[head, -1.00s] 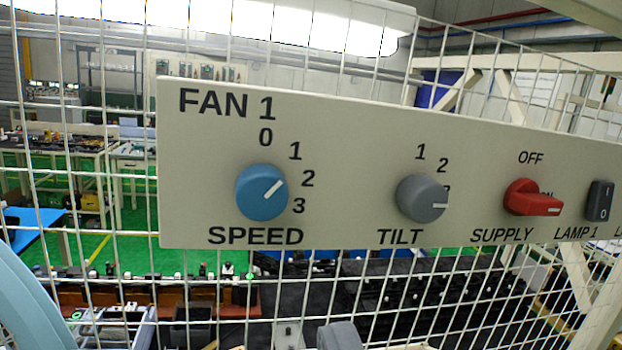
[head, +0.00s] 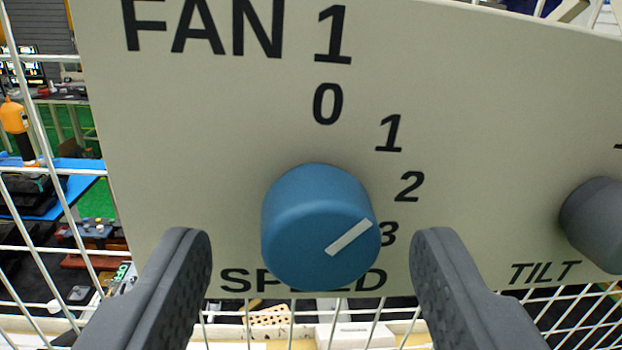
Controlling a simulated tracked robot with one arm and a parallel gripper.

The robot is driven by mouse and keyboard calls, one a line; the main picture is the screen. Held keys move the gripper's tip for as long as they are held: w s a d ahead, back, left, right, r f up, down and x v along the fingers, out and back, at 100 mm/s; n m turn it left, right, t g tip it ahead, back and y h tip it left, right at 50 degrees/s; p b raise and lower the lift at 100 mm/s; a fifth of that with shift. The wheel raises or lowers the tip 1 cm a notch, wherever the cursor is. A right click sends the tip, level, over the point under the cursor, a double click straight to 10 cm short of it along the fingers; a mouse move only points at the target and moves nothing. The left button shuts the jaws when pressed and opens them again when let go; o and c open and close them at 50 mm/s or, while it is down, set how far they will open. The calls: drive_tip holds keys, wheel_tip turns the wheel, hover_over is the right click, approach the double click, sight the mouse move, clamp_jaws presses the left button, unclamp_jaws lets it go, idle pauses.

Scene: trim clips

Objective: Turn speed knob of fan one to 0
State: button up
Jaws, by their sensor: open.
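The blue speed knob (head: 305,215) of fan 1 stands out from a beige panel (head: 200,130), above the partly hidden word SPEED. The numbers 0, 1, 2 and 3 curve from above it down its right side. Its white pointer line slants up to the right. The line's outer end appears near the 3, but the knob is seen at an angle, so I cannot tell the exact setting. My gripper (head: 312,242) is open, with one dark finger left and one right of the knob. Both fingers appear apart from it, with gaps in the picture.
The grey tilt knob (head: 598,225) is on the same panel at the right edge, clear of my right finger. A white wire grid (head: 50,190) lies behind and below the panel. Benches and equipment show beyond the grid.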

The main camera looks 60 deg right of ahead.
drive_tip(key=shift+x, duration=0.75)
drive_tip(key=shift+c, duration=0.4)
